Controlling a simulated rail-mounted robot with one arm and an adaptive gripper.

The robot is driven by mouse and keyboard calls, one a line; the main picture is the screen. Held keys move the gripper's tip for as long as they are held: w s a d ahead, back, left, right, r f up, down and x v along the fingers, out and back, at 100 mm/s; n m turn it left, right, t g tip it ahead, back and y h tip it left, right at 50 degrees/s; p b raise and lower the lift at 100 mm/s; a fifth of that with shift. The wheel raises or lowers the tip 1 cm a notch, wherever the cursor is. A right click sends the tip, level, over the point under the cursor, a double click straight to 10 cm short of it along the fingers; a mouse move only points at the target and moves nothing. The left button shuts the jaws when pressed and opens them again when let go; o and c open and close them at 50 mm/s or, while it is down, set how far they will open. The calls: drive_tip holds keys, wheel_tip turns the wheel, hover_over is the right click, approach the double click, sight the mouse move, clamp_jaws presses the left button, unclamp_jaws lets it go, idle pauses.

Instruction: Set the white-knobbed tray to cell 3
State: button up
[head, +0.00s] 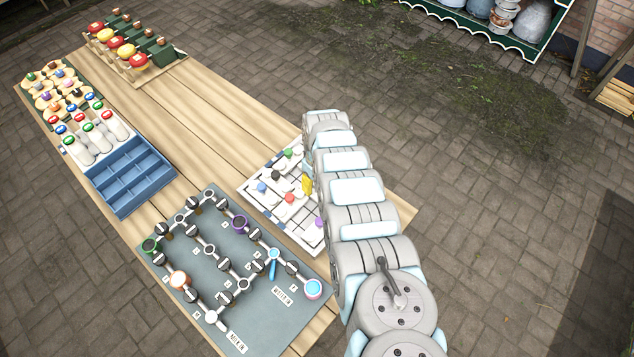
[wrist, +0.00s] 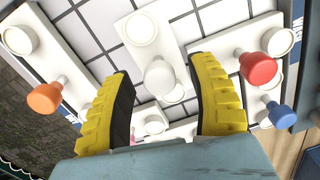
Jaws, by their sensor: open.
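My gripper (wrist: 163,68) is open, its two yellow fingers spread to either side of the white knob (wrist: 160,77). The fingers look apart from the knob; how deep they reach around it I cannot tell. The knob stands on the white-knobbed tray (wrist: 170,42), a narrow white plate with a round pale disc at its far end. In the head view a yellow finger (head: 307,185) shows over the gridded board (head: 257,172), and my arm hides the board's right part and the white knob. I cannot read any cell numbers.
Close by in the wrist view stand trays with an orange knob (wrist: 44,98), a red knob (wrist: 258,68) and a blue knob (wrist: 280,115). In the head view, a grey valve panel (head: 240,300) lies in front and a blue divided box (head: 130,178) at left. Bare planks lie behind the board.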

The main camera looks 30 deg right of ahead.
drive_tip(key=shift+w+r, duration=0.15)
drive_tip(key=shift+r, duration=1.25)
wheel_tip(320, 180, up, 9)
drive_tip(key=shift+d, duration=0.2)
